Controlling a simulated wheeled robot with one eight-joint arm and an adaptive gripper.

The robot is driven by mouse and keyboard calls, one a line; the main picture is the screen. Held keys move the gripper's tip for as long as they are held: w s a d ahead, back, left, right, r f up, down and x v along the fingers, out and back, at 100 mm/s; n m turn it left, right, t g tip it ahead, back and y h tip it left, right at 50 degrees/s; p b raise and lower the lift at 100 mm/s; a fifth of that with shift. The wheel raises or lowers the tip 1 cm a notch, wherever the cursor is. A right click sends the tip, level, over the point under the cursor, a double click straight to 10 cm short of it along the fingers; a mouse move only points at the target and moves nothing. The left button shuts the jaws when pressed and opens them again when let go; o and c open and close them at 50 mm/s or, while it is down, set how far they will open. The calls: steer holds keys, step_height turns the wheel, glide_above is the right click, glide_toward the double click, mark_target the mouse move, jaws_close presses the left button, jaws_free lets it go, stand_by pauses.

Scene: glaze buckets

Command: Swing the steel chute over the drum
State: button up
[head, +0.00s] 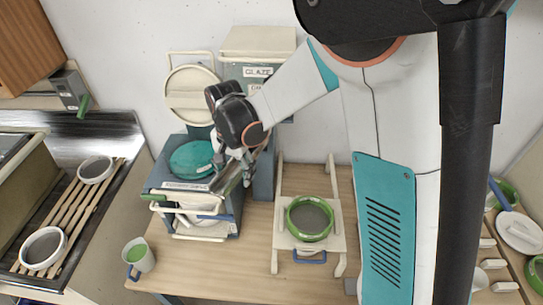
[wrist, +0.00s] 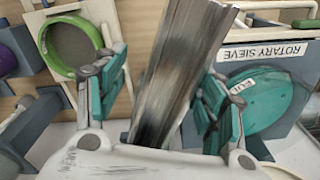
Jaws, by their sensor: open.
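The steel chute (head: 226,179) is a shiny metal trough beside the rotary sieve's right side, partly hidden by my gripper in the head view. In the wrist view the chute (wrist: 180,60) runs up the middle of the picture. The drum (head: 191,160) is a round teal part in the top of the blue-grey rotary sieve; the drum (wrist: 262,103) also shows right of the chute in the wrist view. My gripper (head: 240,163) is open, with teal-padded fingers on either side of the chute. Whether the fingers touch the chute is unclear.
The rotary sieve (head: 235,213) has a green handle (head: 153,197) at its left. A green-rimmed sieve (head: 310,219) sits on a cream frame to the right. A cup with green contents (head: 139,255) stands at the front left. A glaze-labelled box (head: 258,72) stands behind. The front wooden tabletop is clear.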

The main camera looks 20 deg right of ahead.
steer(key=s+d+n+p, duration=0.3)
steer(key=d+n, duration=0.1)
steer(key=d, duration=0.1)
step_height(320, 180, up, 13)
steer(key=b, duration=0.2)
steer(key=s+d+f+n+t+b, duration=0.1)
steer(key=s+d+f+t+b, duration=0.1)
steer(key=s+b, duration=0.3)
steer(key=d+f+b, duration=0.1)
steer(key=b, duration=0.1)
steer(key=shift+s+d+f+b, duration=0.2)
steer(key=shift+f+b, duration=0.1)
steer(key=shift+f, duration=0.05)
